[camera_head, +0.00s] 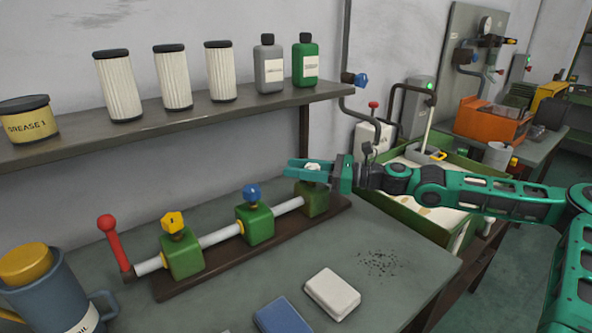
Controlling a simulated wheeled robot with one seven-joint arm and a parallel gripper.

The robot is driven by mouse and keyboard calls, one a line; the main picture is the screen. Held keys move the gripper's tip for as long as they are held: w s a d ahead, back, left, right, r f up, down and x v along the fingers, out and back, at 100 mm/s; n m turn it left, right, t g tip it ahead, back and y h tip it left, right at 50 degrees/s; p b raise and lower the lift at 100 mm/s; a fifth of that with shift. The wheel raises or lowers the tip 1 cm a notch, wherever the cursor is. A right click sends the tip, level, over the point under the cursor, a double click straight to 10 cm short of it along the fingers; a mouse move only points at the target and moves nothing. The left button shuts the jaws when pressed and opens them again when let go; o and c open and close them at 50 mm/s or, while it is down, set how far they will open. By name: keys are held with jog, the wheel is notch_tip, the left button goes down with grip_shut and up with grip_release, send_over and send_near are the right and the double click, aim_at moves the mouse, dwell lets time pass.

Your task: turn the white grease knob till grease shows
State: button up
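The white knob (312,167) sits on top of the rightmost green block (313,199) of a row on a white pipe. My gripper (308,170) reaches in from the right at the height of the knob. Its teal fingers lie on either side of the knob and partly hide it. I cannot tell whether they press on it or stand a little apart. A yellow knob (173,222) and a blue knob (252,193) top the other two green blocks. No grease is visible at the right block.
A red-handled lever (112,241) stands at the pipe's left end. A blue oil jug (55,297), a white block (332,293) and a blue block (284,318) are on the bench. Filters, bottles and a grease tin (29,121) line the shelf (215,117) above.

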jog(key=shift+s+a, duration=0.1)
jog(key=shift+a, duration=0.1)
jog(key=shift+d, duration=0.15)
jog(key=shift+f, duration=0.1)
dwell(1.1)
jog(key=o, duration=1)
jog(key=shift+o, duration=0.2)
jog(key=shift+d, duration=0.1)
jog(key=v, duration=1)
jog(key=shift+d, duration=0.4)
